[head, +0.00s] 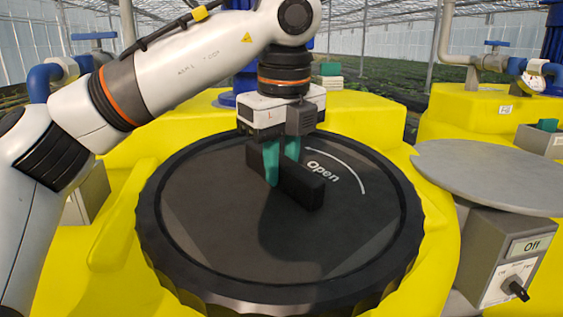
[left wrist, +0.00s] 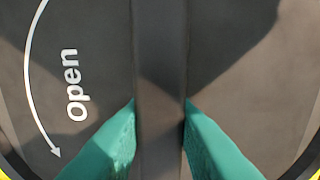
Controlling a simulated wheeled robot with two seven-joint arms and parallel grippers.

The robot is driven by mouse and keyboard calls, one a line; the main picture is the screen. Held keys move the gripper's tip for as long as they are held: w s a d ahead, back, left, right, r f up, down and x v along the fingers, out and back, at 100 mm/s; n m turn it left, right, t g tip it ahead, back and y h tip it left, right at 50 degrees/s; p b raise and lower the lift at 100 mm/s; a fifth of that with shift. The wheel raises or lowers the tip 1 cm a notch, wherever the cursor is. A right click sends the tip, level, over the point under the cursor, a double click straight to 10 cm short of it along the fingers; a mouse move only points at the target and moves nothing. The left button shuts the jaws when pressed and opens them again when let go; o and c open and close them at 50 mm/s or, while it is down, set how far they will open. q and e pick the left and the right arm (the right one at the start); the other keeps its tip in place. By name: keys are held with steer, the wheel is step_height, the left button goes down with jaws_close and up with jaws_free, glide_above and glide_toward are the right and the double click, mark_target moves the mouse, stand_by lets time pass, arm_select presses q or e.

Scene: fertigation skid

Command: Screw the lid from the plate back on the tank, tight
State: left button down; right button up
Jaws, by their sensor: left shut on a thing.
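The black lid (head: 215,235) lies on top of the yellow tank (head: 120,215), with a ribbed rim, a raised bar handle across its middle and a white "Open" arrow. My left gripper (head: 280,165) points down over the middle of the lid, its green fingers shut on the bar handle (head: 308,187). In the left wrist view a finger stands on each side of the bar (left wrist: 160,80), and the "Open" text is at the left. The tank's neck is hidden under the lid, so I cannot tell how tightly it sits. The round grey plate (head: 490,165) is bare. My right gripper is not in view.
A grey control box (head: 495,260) with an "Off" display and a black knob stands below the plate at the right. A second yellow tank (head: 475,110) and blue pipes (head: 40,80) are behind.

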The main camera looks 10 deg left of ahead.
arm_select(q)
steer(key=shift+f, duration=0.1)
stand_by(0.3)
steer(key=shift+f+b, duration=0.3)
steer(key=shift+b, duration=0.15)
steer(key=shift+w+a+f+b, duration=0.1)
steer(key=shift+w+f+b, duration=0.05)
steer(key=shift+f+b, duration=0.3)
steer(key=shift+f, duration=0.2)
stand_by(0.8)
steer(key=c, duration=1.1)
jaws_free()
steer(key=o, duration=0.3)
steer(key=shift+f, duration=0.15)
